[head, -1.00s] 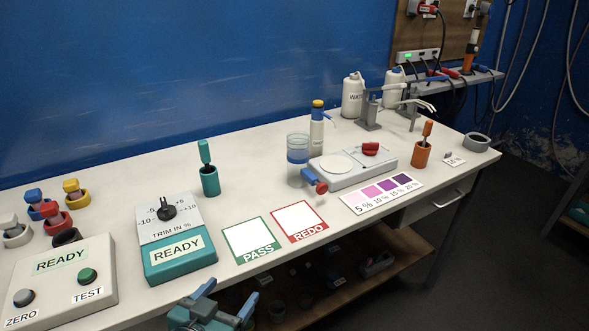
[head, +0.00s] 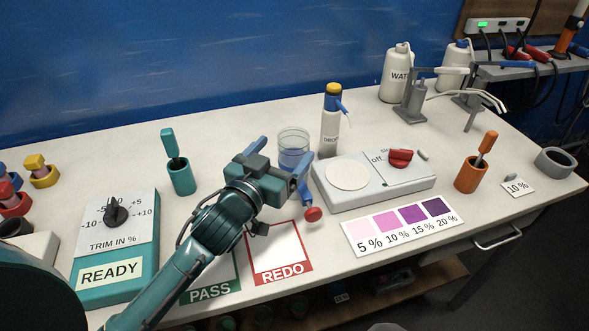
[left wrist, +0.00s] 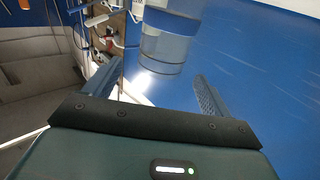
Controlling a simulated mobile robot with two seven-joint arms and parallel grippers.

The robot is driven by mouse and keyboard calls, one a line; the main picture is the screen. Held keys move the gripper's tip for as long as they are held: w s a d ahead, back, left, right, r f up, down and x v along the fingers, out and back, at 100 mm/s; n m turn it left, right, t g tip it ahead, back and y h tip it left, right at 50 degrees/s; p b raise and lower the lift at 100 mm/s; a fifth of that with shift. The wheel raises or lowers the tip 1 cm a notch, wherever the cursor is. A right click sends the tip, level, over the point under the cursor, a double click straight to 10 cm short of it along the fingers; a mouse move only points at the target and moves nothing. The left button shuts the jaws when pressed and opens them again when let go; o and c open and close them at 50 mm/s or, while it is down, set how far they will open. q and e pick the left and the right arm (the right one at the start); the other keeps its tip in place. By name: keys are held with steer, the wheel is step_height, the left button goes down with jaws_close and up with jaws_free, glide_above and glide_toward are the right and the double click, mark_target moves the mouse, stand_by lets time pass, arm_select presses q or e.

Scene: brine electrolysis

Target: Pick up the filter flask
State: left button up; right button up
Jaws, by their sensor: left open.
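The vessel I take for the filter flask (head: 294,143) is a clear upright cylinder with a blue lower part. It stands on the bench left of the scale-like grey device. In the left wrist view the flask (left wrist: 163,48) shows between and beyond the open fingers. I cannot tell whether they touch it. My right gripper is not in view.
The grey device (head: 400,192) with a red switch and the dropper bottle (head: 331,125) stand close right of the flask. A teal cup (head: 181,178) is to the left. The PASS card and the REDO card (head: 280,276) lie in front, under my arm.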

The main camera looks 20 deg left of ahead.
mark_target(300, 131)
arm_select(q)
steer(key=w, duration=0.4)
steer(key=w+d+p, duration=0.1)
steer(key=w, duration=0.2)
steer(key=shift+d+f, duration=0.1)
steer(key=shift+c, duration=0.4)
steer(key=c, duration=1.5)
steer(key=shift+c, duration=0.4)
